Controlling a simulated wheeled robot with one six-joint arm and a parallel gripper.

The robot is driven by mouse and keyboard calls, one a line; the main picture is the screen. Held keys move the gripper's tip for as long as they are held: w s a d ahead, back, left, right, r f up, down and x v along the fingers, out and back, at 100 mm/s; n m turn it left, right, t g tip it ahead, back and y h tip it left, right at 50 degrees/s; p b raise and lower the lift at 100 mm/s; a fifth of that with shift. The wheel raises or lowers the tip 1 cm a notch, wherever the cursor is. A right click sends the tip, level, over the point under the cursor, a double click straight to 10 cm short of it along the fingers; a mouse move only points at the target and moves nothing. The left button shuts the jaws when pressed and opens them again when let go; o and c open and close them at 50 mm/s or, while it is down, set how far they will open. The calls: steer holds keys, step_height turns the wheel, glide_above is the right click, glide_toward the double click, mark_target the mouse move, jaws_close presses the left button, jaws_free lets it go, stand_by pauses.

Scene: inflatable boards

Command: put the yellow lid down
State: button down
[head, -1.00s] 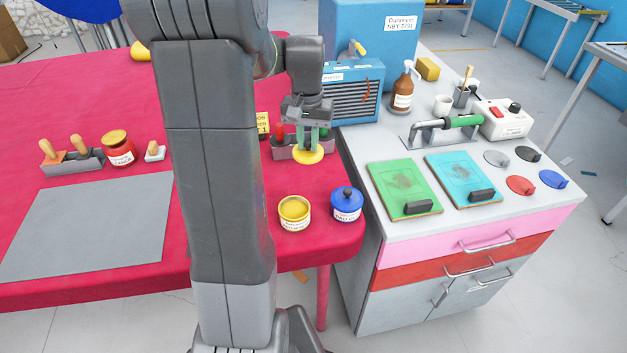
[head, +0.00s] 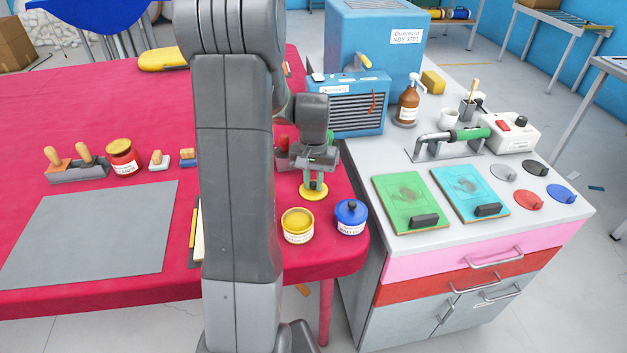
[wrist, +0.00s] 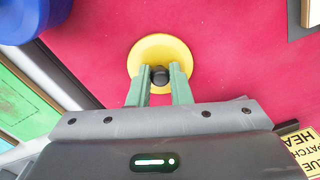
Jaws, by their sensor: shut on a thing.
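The yellow lid (head: 313,192) is a round disc with a dark knob in its middle. My gripper (head: 315,178) is shut on the knob, with the lid flat beneath the fingers. In the wrist view the green fingers of my gripper (wrist: 159,86) close on the knob from both sides, and the yellow lid (wrist: 177,54) lies over the red cloth. I cannot tell whether the lid touches the table or hangs just above it. An open tub with yellow contents (head: 298,226) stands just in front of the lid.
A blue lidded pot (head: 350,217) stands right of the open tub. The red table (head: 325,255) ends close by at the right, beside a grey cabinet (head: 400,245). A tool holder is partly hidden behind my arm. Some bare cloth lies around the lid.

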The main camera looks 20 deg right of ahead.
mark_target(313, 183)
steer(key=shift+f, duration=0.2)
steer(key=c, duration=1.3)
jaws_free()
steer(key=shift+r, duration=0.1)
step_height(313, 183, up, 12)
steer(key=shift+r+p, duration=0.15)
steer(key=shift+p, duration=0.15)
steer(key=shift+f, duration=4.2)
